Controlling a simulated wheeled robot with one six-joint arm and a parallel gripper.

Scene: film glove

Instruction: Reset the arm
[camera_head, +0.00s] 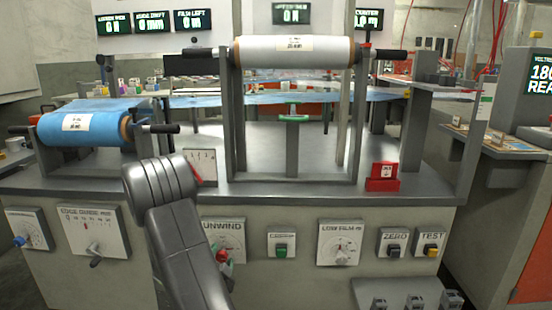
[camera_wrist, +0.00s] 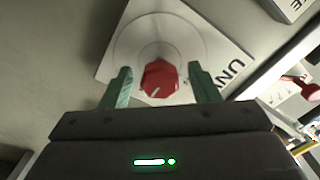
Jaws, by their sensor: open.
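My gripper (camera_wrist: 162,88) shows in the wrist view with its two green fingers apart. A red knob (camera_wrist: 160,78) with a white mark sits between and beyond the fingertips, on the white UNWIND dial plate (camera_wrist: 200,40). I cannot tell whether the fingers touch the knob; gaps show on both sides of it. In the head view my grey arm (camera_head: 165,200) reaches down in front of the bench, and the red knob (camera_head: 223,257) shows beside it. The UNWIND plate (camera_head: 228,232) is partly hidden by my arm. My gripper is mostly hidden in the head view.
The bench front carries the EDGE GUIDE dial (camera_head: 94,232), the LOW FILM dial (camera_head: 340,243), and the ZERO (camera_head: 394,243) and TEST (camera_head: 430,243) buttons. A blue film roll (camera_head: 100,125) and a white roll (camera_head: 260,52) stand above. A grey step-like unit (camera_head: 400,290) is low right.

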